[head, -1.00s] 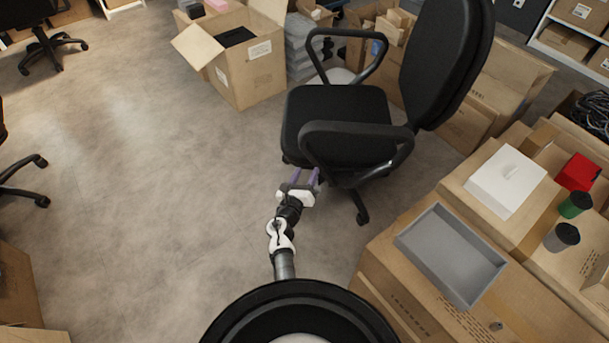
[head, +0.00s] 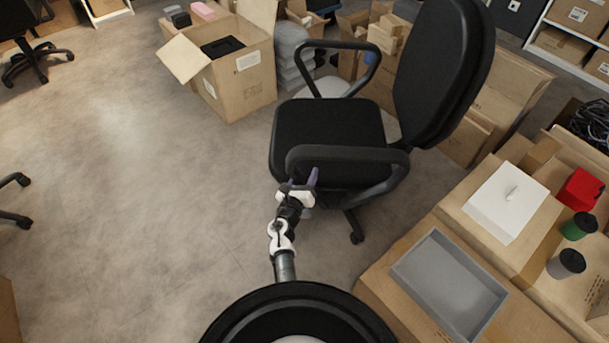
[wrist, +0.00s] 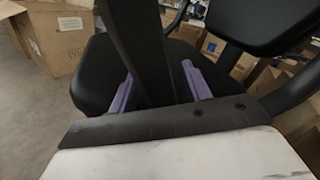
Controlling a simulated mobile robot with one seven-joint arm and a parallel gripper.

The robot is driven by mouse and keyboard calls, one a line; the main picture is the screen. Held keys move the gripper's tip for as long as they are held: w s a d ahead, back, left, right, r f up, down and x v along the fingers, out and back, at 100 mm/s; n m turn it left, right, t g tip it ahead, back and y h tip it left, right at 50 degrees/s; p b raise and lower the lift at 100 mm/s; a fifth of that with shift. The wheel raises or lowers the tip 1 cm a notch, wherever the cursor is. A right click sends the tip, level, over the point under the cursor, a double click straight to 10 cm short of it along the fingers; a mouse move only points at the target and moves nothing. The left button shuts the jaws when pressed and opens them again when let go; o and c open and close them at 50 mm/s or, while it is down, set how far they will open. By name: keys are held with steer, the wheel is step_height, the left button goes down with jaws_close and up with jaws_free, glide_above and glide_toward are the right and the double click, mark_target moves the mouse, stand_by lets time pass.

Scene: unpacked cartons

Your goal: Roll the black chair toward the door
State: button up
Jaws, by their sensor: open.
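The black chair (head: 330,130) stands ahead of me with its backrest (head: 440,75) on the right and its near armrest (head: 345,160) towards me. My gripper (head: 302,180) is open at the front end of that armrest. In the wrist view the two purple fingers of my gripper (wrist: 160,92) stand on either side of a dark armrest bar (wrist: 143,45). I cannot tell whether either finger touches it. The seat (wrist: 95,75) lies just beyond. Most of the chair's base is hidden under the seat. No door can be made out.
An open carton (head: 235,75) stands beyond the chair at left. Cartons with a grey tray (head: 448,285) and a white box (head: 505,200) fill the near right. More cartons (head: 485,110) stand behind the backrest.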

jaws_close()
stand_by(1.3)
